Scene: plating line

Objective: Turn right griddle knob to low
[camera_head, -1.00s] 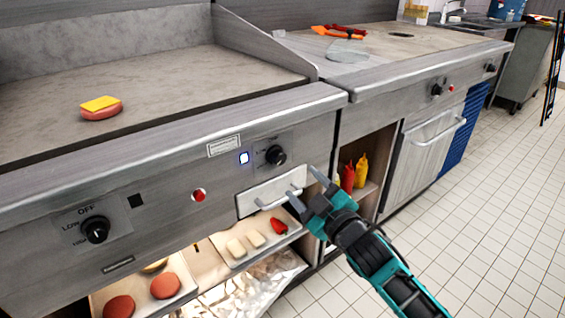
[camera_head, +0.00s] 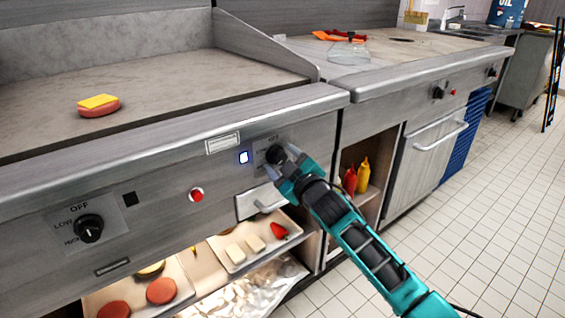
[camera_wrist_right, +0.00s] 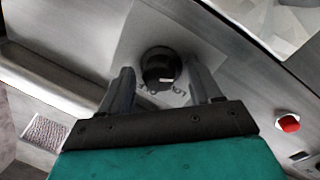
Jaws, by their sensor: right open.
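The right griddle knob (camera_head: 274,153) is black and sits on the griddle's front panel, right of a lit blue indicator. It also shows in the wrist view (camera_wrist_right: 159,64), with partly readable lettering beside it. My right gripper (camera_head: 280,158) is at this knob, its fingers open. In the wrist view its two fingers (camera_wrist_right: 163,73) stand on either side of the knob, with a visible gap to each side. The head view partly hides the knob and its label behind the fingers. My left gripper is in neither view.
A red button (camera_head: 196,195) and the left griddle knob (camera_head: 89,228) are further left on the panel. A drawer handle (camera_head: 268,207) is just below my gripper. A patty with cheese (camera_head: 98,105) lies on the griddle. Trays of food and sauce bottles (camera_head: 350,181) are on lower shelves.

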